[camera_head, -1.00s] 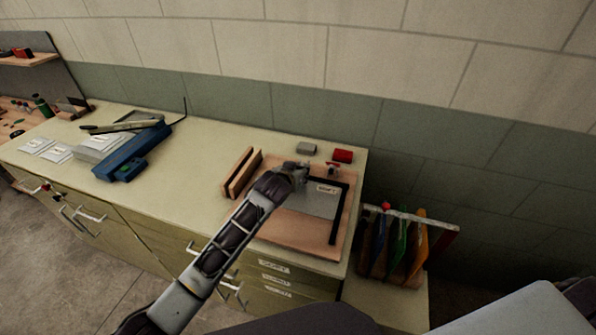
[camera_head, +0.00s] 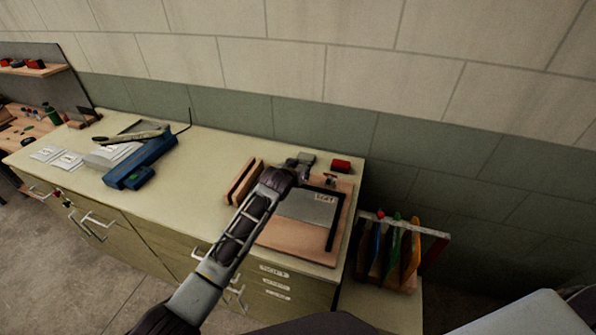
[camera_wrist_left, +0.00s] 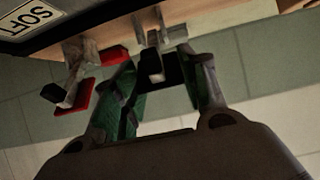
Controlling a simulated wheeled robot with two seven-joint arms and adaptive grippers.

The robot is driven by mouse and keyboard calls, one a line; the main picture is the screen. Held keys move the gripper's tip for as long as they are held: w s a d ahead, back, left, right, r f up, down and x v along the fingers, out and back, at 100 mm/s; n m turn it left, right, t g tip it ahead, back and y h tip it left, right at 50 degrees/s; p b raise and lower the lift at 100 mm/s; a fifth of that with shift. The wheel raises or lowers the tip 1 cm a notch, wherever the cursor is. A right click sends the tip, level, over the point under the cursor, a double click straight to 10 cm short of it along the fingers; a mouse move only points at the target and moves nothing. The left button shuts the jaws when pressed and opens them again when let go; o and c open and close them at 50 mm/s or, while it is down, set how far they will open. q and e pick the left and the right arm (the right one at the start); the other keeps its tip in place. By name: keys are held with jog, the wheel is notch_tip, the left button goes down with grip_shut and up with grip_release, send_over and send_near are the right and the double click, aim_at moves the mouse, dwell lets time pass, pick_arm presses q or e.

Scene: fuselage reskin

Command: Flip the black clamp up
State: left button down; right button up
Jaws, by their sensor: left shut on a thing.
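My left gripper (camera_head: 302,160) is at the back edge of the wooden board (camera_head: 285,238), beside the grey plate (camera_head: 308,207). In the left wrist view, the gripper's two green-padded fingers (camera_wrist_left: 165,85) are on either side of the black clamp (camera_wrist_left: 152,66), shut on its dark part. Its metal bracket (camera_wrist_left: 150,28) meets the board at the top of that view. In the head view the gripper hides the clamp. My right gripper is not in view.
A second clamp (camera_wrist_left: 76,60) stands beside it, with red parts near it. A blue tool (camera_head: 140,165) and papers are farther left. A rack of coloured boards (camera_head: 402,250) stands right.

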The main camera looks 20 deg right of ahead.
pick_arm(q)
jog(key=shift+w+d+r, duration=0.15)
jog(key=shift+w+r, duration=0.1)
jog(key=shift+r, duration=0.2)
jog(key=shift+w+d+r, duration=0.15)
jog(key=shift+w+r, duration=0.05)
jog(key=shift+r, duration=0.25)
jog(key=c, duration=1.1)
grip_release()
jog(key=o, duration=0.3)
jog(key=shift+w+d+f, duration=0.1)
jog(key=shift+f, duration=0.4)
jog(key=shift+s+a, duration=0.2)
jog(key=shift+s, duration=0.05)
jog(key=shift+s+a+r, duration=0.15)
jog(key=shift+s+a, duration=0.05)
jog(key=shift+s, duration=0.05)
jog(key=v, duration=1.1)
